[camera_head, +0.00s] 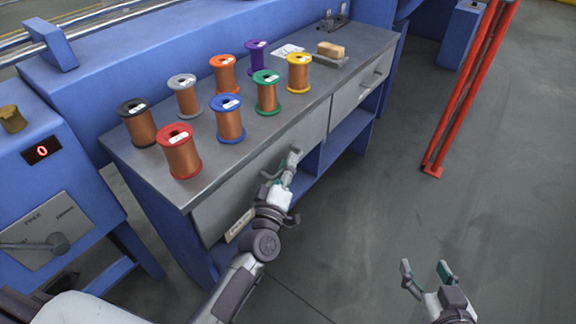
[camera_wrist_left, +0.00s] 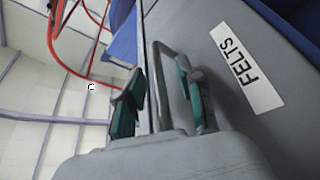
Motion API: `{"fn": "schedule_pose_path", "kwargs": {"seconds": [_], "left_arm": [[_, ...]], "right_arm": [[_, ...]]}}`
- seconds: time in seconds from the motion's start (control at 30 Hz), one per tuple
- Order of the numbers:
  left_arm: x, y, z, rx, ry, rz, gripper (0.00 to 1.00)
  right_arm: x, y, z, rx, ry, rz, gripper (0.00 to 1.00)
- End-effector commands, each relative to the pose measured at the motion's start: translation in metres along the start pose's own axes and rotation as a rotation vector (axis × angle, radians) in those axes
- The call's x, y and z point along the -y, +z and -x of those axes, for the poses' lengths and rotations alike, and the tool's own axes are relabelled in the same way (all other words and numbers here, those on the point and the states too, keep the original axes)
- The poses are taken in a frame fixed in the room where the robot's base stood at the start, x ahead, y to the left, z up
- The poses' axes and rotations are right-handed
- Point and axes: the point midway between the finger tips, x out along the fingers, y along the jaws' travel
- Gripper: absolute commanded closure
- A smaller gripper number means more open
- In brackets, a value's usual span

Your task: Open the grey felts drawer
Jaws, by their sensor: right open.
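The grey felts drawer (camera_head: 232,205) is the left drawer under the bench top, and its front looks flush with the bench. Its FELTS label (camera_wrist_left: 248,68) is clear in the left wrist view. My left gripper (camera_head: 283,168) is at the drawer front, and its fingers (camera_wrist_left: 160,98) stand apart on either side of the metal bar handle (camera_wrist_left: 163,60). Contact between fingers and handle cannot be told. In the head view the gripper hides most of the handle. My right gripper (camera_head: 426,272) is open and empty over the floor at the lower right.
Several wire spools, such as a red one (camera_head: 179,152), stand on the bench top (camera_head: 300,100). A second grey drawer (camera_head: 360,92) is to the right. A red post (camera_head: 470,90) stands further right. The floor (camera_head: 400,210) before the bench is clear.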

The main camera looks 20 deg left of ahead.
Motion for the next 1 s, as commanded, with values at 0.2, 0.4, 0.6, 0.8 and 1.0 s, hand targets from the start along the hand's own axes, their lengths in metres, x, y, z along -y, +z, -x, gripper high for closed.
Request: {"fn": "schedule_pose_path", "kwargs": {"seconds": [0.2, 0.4, 0.6, 0.8, 1.0], "left_arm": [[0.0001, -0.0002, -0.0048, 0.000, -0.001, 0.000, 0.63], [0.0001, -0.0002, -0.0045, 0.000, -0.001, 0.000, 0.73], [0.0001, -0.0002, -0.0044, 0.000, -0.001, 0.000, 1.00], [0.0002, -0.0002, -0.0043, 0.000, -0.001, -0.001, 1.00], [-0.0003, 0.0005, -0.0039, 0.000, -0.001, 0.000, 1.00]], "right_arm": [[0.0005, -0.0034, -0.0006, -0.018, -0.001, 0.000, 0.37], [0.0005, -0.0033, -0.0006, -0.018, -0.001, 0.000, 0.37], [0.0006, -0.0032, -0.0007, -0.017, -0.001, 0.000, 0.37], [0.0007, -0.0030, -0.0007, -0.017, -0.001, 0.000, 0.37], [0.0007, -0.0030, -0.0005, -0.014, -0.001, 0.000, 0.37]]}}
